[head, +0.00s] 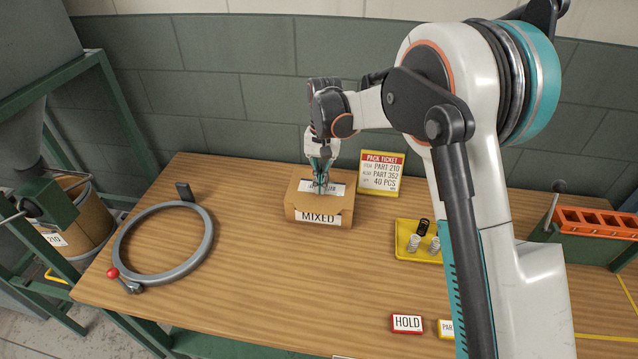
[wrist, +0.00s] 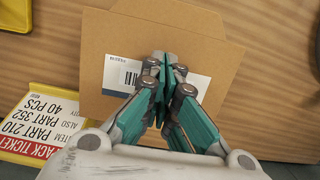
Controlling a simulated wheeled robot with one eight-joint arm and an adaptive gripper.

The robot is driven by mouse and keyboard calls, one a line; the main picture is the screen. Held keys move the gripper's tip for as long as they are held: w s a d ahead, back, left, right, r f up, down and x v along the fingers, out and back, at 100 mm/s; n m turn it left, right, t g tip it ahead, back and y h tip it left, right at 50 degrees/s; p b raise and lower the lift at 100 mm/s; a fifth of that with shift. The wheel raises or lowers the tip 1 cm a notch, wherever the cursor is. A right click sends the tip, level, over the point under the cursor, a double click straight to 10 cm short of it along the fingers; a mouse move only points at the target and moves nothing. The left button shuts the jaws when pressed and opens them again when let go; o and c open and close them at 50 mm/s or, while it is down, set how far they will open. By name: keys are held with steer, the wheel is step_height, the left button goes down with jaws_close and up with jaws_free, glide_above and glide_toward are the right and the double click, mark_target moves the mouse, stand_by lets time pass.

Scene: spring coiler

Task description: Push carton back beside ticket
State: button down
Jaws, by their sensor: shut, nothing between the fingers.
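The brown carton (head: 319,208) with a "MIXED" label stands on the wooden table, left of the pack ticket (head: 381,174). The ticket is a white sign with a red top and yellow edge, upright near the table's back edge. My gripper (head: 322,186) is shut and empty, pointing down over the carton. In the wrist view the carton's top (wrist: 205,40) with a white barcode label lies under the shut fingers (wrist: 167,66), and the ticket (wrist: 40,122) is at lower left. I cannot tell whether the fingertips touch the carton.
A grey ring (head: 208,235) with a red knob lies at left. A yellow tray (head: 405,251) with small springs is right of the carton. A red HOLD block (head: 407,323) is at the front. An orange rack (head: 595,222) stands far right. The table before the carton is clear.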

steer(key=w+p, duration=0.2)
steer(key=w, duration=0.9)
steer(key=shift+w+d, duration=0.3)
steer(key=shift+w, duration=0.1)
steer(key=s+d+r+t+b, duration=0.1)
steer(key=s+d+r+t, duration=0.1)
steer(key=s+d+r, duration=0.7)
steer(key=s+d+r+t+b, duration=0.1)
steer(key=s+d+r+t, duration=0.1)
steer(key=s+d+r, duration=0.75)
steer(key=s+d+f+t+b, duration=0.1)
steer(key=s+d+f+t, duration=0.1)
steer(key=s, duration=0.9)
steer(key=s+d+f+t, duration=0.1)
steer(key=s+d, duration=0.3)
steer(key=s, duration=0.7)
steer(key=shift+s+d+f+n+t+b, duration=0.15)
steer(key=shift+s+f+n+t+b, duration=0.2)
steer(key=shift+t, duration=0.55)
steer(key=shift+w, duration=0.1)
